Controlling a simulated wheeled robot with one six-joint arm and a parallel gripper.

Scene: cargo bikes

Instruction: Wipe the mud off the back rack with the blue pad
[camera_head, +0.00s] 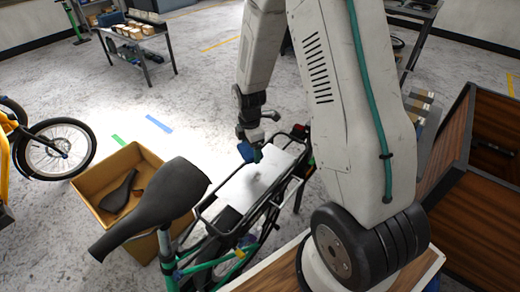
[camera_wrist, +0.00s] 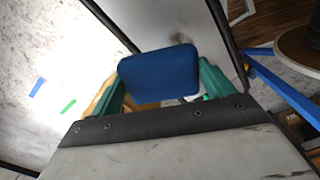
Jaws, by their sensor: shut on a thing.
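The blue pad (camera_head: 248,152) is held by my gripper (camera_head: 247,142), at the far left edge of the back rack. In the wrist view the blue pad (camera_wrist: 158,73) sits between the teal fingers of my gripper (camera_wrist: 160,84), which are shut on it. The back rack (camera_head: 237,190) has a pale plate on top inside a black tube frame. A faint grey-brown mud smudge (camera_head: 256,179) lies near the plate's middle. In the wrist view the mud (camera_wrist: 182,40) shows just beyond the pad, partly hidden by it. I cannot tell whether the pad touches the plate.
A black saddle (camera_head: 160,203) stands in front of the rack at left. A cardboard box (camera_head: 90,184) with another saddle is on the floor. An orange bike (camera_head: 55,150) is far left. A wooden cargo box (camera_head: 440,165) stands right. Floor behind the rack is open.

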